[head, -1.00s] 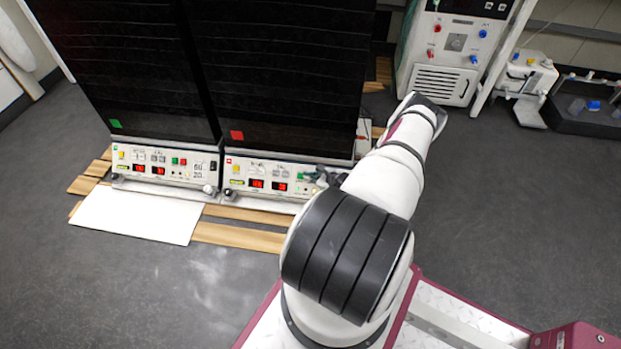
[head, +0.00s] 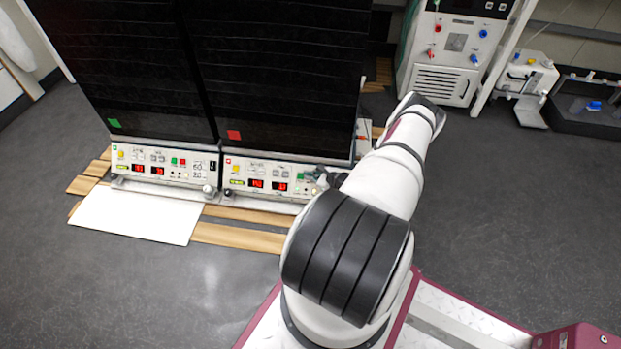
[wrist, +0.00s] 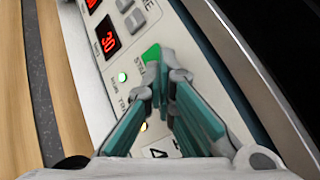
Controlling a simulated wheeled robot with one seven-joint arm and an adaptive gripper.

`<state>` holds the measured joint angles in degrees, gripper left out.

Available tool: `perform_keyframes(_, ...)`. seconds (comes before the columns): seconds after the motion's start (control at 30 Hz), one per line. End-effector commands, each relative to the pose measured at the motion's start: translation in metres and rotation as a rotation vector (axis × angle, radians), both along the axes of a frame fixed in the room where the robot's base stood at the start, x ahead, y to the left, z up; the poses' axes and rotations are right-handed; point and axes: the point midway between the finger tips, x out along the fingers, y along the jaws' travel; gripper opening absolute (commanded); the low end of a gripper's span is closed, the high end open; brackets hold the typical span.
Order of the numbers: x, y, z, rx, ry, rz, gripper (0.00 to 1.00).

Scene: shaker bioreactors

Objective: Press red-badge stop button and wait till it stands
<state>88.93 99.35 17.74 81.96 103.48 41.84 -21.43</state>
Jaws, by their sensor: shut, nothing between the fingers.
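The red badge (head: 234,135) is a red square low on the dark front of the right-hand shaker. Its control panel (head: 243,168) below has lit red displays and small buttons. My gripper (head: 322,180) is at the right end of this panel, partly hidden by my arm. In the wrist view my gripper (wrist: 171,76) is shut, with its fingertips at the panel just beside the green start button (wrist: 152,53). No red stop button shows there; the fingertips cover that spot. Whether they touch it I cannot tell. A display (wrist: 108,38) reads 30.
A second shaker with a green badge (head: 115,123) stands close on the left, with its own panel (head: 150,182). A white board (head: 137,213) lies on the floor in front. A white machine (head: 447,60) stands behind my arm.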

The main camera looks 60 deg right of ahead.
Motion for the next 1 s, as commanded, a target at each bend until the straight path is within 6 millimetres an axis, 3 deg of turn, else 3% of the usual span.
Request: perform_keyframes(1.0,-0.007,0.016,0.017,0.001,0.0,-0.001,0.0)
